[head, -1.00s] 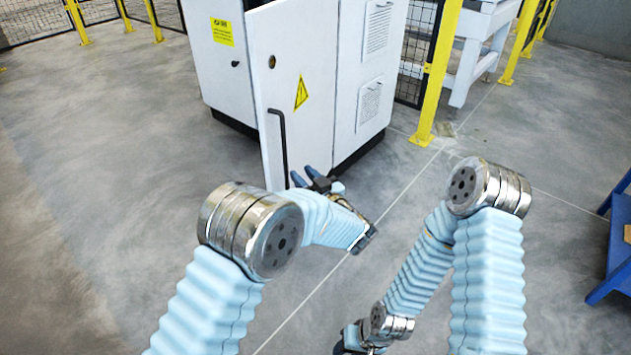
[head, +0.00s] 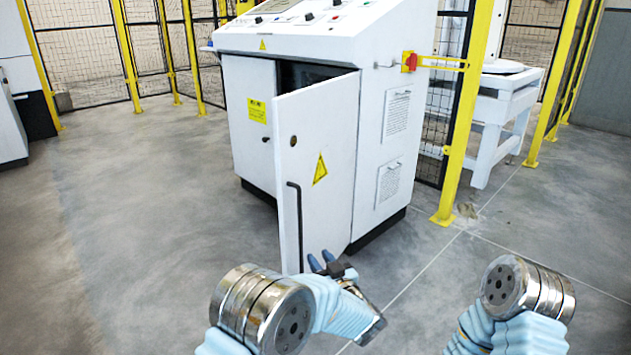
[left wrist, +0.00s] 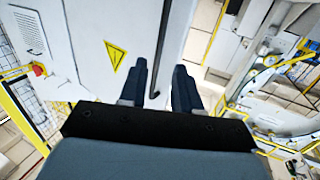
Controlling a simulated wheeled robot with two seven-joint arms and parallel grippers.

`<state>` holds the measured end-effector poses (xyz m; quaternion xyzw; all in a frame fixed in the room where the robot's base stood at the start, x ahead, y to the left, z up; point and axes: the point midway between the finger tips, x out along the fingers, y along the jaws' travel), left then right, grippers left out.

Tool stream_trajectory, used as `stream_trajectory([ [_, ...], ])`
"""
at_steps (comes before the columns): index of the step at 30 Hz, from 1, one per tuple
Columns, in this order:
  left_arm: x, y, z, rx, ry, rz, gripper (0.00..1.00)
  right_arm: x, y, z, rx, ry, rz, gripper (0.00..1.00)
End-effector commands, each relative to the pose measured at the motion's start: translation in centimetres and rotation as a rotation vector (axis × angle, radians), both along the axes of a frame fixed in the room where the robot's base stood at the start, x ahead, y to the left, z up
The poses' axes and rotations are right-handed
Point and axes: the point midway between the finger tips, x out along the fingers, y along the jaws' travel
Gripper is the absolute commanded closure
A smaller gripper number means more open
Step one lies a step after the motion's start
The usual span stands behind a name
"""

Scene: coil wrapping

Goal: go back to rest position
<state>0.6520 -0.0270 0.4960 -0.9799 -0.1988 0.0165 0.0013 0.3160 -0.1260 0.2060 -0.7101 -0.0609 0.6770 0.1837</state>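My left gripper (head: 321,262) is in front of the lower part of the white cabinet's open door (head: 322,165) in the head view. In the left wrist view its two dark fingers (left wrist: 160,88) stand apart with nothing between them. The door's black handle (head: 295,225) is close by, and its end shows beyond the fingers in the left wrist view; I cannot tell whether they touch. My right arm shows at the lower right of the head view, but its gripper is out of the picture.
The cabinet (head: 385,120) has a control panel on top and its door stands ajar. A yellow post (head: 465,120) and a white table (head: 500,110) stand to its right. Mesh fencing runs behind. The grey floor (head: 150,210) at left is clear.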

Motion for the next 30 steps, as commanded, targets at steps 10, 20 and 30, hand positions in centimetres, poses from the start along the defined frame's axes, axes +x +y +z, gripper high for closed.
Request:
stream_trajectory([
  [10, -10.0, 12.1, -17.9, -0.295, 0.716, -0.323, 0.68, -0.2, 0.5, 5.4, 0.005, 0.001, 0.009, 0.57],
  [20, -31.0, 14.4, -21.3, -0.657, 1.304, -0.443, 0.68, -0.4, 0.8, 7.9, 0.008, 0.003, 0.015, 0.57],
  [30, -34.0, 14.3, -21.0, -0.705, 1.384, -0.458, 0.68, -0.4, 0.9, 7.9, 0.009, 0.002, 0.016, 0.57],
])
